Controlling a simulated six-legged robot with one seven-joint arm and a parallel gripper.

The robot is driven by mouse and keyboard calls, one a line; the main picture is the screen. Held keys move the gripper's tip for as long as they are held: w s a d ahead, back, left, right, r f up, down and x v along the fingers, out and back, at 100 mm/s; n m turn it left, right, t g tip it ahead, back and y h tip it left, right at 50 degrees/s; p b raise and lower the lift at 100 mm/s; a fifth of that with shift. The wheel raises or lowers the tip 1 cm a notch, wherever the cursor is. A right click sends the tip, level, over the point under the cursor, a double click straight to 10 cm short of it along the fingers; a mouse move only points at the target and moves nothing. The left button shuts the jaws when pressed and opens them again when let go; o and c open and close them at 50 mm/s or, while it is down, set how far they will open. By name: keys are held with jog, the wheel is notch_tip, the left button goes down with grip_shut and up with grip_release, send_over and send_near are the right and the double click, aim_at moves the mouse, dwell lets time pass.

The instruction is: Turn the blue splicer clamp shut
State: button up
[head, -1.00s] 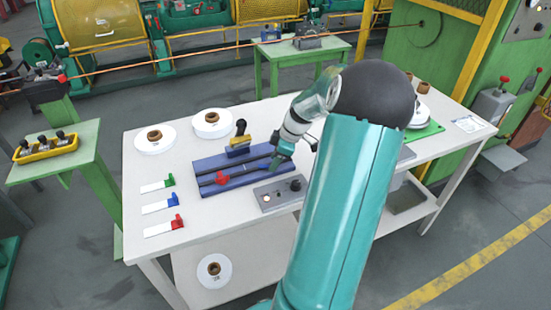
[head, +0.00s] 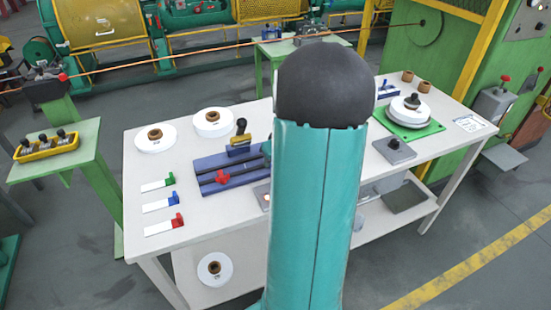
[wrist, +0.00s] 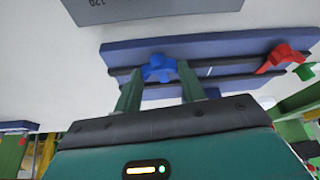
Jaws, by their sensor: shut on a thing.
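The blue splicer clamp (wrist: 159,69) is a small lobed knob on the splicer's blue base (wrist: 230,46) in the wrist view. My gripper (wrist: 158,73) has one finger on each side of the clamp and is shut on it. The fingertips hide parts of its sides. The red clamp (wrist: 283,58) is at the right end of the base. In the head view the splicer base (head: 207,163) and the red clamp (head: 222,177) show, but my arm hides the blue clamp and my gripper.
A grey block (wrist: 150,8) lies close to the splicer. The white table (head: 150,235) also bears white spools (head: 212,123), flat tags with coloured ends (head: 160,204) and a green plate (head: 428,134) at right. The table's left front is partly clear.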

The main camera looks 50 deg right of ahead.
jog(key=shift+m+h, duration=0.4)
jog(key=shift+m, duration=0.5)
jog(key=o, duration=1)
jog(key=v, duration=1.3)
jog(key=shift+w+a+r, duration=0.1)
jog(key=shift+r, duration=0.35)
